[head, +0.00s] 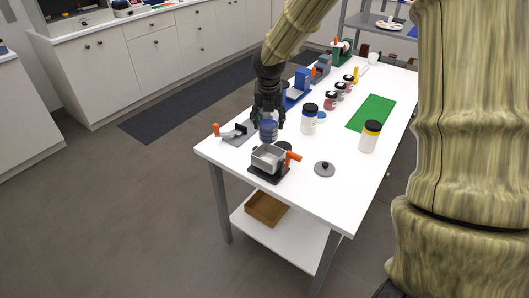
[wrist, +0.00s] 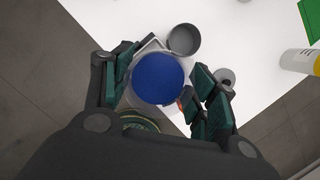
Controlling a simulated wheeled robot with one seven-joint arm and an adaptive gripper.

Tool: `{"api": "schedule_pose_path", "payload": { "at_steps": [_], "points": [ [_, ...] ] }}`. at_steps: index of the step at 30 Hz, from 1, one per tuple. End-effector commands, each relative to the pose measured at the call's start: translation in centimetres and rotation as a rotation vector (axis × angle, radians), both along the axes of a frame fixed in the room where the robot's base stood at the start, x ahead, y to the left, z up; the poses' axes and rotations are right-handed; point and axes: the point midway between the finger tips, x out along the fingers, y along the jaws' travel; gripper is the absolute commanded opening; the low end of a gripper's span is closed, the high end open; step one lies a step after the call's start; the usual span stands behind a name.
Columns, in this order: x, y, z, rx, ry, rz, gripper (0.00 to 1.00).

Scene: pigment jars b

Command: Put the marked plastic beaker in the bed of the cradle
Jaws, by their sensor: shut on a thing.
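My gripper (head: 268,115) is shut on the plastic beaker (head: 268,131), which looks clear with blue in it. In the wrist view the blue round (wrist: 158,78) sits between the finger pads of my gripper (wrist: 160,84). Any mark on the beaker is too small to tell. An open grey box (head: 267,158) on a dark base, with an orange handle at its right, looks like the cradle. The beaker appears upright, just above or behind this box in the head view; the gap cannot be told. In the wrist view the beaker hides most of what lies beneath.
A grey cup (wrist: 184,39) stands close by the beaker. A low fixture with an orange knob (head: 237,131) is at the left.

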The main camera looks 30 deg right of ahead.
Motion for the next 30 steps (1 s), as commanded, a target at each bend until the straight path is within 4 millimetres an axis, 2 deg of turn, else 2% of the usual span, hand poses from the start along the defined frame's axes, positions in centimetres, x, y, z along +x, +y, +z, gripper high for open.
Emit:
{"api": "schedule_pose_path", "payload": {
  "at_steps": [9,17,27,30],
  "points": [
    [-0.8,-1.0,-4.4,-0.002,0.003,-0.014,0.28],
    [-0.7,-1.0,-5.9,0.000,0.001,-0.015,0.28],
    [-0.7,-0.9,-9.4,-0.001,0.002,-0.012,0.28],
    [-0.6,-0.8,-9.7,0.000,0.001,-0.013,0.28]
  ]
}}
